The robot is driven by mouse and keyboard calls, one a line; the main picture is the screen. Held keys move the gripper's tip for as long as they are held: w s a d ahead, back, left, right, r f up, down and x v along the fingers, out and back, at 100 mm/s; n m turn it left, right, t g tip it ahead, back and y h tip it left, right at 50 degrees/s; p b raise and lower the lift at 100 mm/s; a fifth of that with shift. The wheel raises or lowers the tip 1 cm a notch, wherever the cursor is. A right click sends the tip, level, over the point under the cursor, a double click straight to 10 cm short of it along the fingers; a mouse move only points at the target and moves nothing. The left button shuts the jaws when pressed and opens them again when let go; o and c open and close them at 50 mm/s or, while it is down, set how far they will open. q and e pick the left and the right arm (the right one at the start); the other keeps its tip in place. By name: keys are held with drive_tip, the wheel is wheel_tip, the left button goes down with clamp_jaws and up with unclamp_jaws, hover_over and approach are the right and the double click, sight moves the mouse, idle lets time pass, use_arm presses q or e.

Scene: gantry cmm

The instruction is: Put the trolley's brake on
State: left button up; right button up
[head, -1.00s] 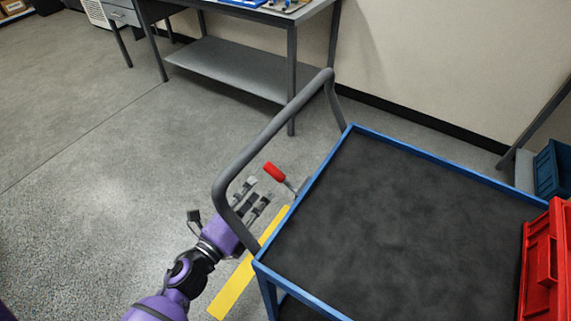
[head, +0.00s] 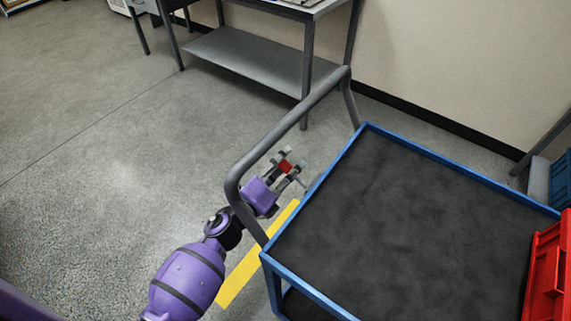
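The trolley (head: 315,187) has a blue frame, a dark top and a grey push handle (head: 287,113) at its left end. A red-tipped brake lever (head: 285,167) sticks out low beside that end, beyond the push handle. My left gripper (head: 286,165) reaches under the push handle, its fingers on either side of the red tip. Part of the tip is hidden by the fingers. I cannot tell whether they are closed on it or just around it. My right gripper is out of view.
A yellow floor strip (head: 240,277) runs beside the trolley's left end. A red bin (head: 547,272) sits at the trolley's right side. A grey workbench (head: 256,62) with a low shelf stands behind. The floor to the left is clear.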

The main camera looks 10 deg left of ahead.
use_arm(q)
clamp_jaws()
drive_tip(key=shift+f, duration=0.15)
drive_tip(key=shift+w+a+f+n+b, duration=0.15)
drive_tip(key=shift+f+n+b, duration=0.1)
drive_tip(key=shift+f+n, duration=0.25)
drive_tip(key=shift+w+a+f+n+b, duration=0.15)
drive_tip(key=shift+f+n+b, duration=0.15)
drive_tip(key=shift+n, duration=0.2)
wheel_tip(320, 180, down, 8)
drive_tip(key=n+b, duration=0.2)
drive_tip(key=n, duration=0.7)
drive_tip(key=shift+s+d+n+b, duration=0.3)
drive_tip(key=shift+s+b, duration=0.05)
drive_tip(key=shift+s, duration=0.05)
